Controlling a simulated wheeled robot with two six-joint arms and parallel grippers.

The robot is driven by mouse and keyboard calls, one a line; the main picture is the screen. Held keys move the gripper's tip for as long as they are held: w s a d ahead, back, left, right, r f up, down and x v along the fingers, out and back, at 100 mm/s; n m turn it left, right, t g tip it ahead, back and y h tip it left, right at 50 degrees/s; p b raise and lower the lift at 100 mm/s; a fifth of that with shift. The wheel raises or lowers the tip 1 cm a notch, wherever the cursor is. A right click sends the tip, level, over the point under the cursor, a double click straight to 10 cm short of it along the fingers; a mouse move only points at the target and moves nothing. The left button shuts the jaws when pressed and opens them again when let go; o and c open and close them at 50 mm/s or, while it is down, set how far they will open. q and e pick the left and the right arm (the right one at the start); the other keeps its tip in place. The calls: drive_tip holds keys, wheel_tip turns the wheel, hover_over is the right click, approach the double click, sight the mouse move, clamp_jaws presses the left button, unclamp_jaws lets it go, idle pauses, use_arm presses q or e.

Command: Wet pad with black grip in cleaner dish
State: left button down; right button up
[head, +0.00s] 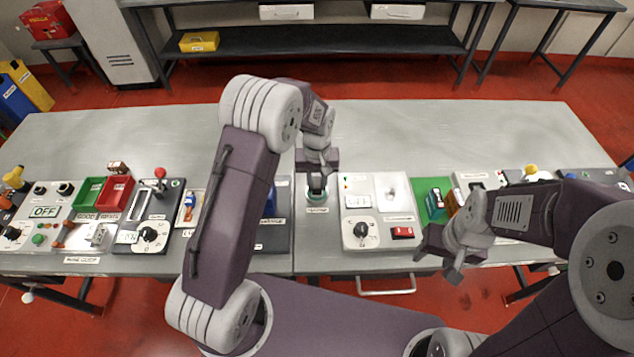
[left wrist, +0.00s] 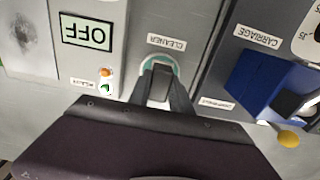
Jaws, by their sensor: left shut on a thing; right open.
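My right gripper (head: 443,262) is open and empty near the table's front edge at right.
A panel with an OFF display (head: 358,201), a knob and a red switch stands right of the dish. A blue block (left wrist: 262,80) on the CARRIAGE panel is on its other side. Green and red bins (head: 115,194) are at left. The table's back half is clear.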

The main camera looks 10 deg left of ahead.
sight(317, 182)
use_arm(q)
drive_tip(key=shift+f, duration=0.5)
drive_tip(key=shift+s+f, duration=0.1)
idle(1.3)
wheel_tip(317, 182, up, 7)
drive_tip(key=p, duration=0.6)
idle(0.7)
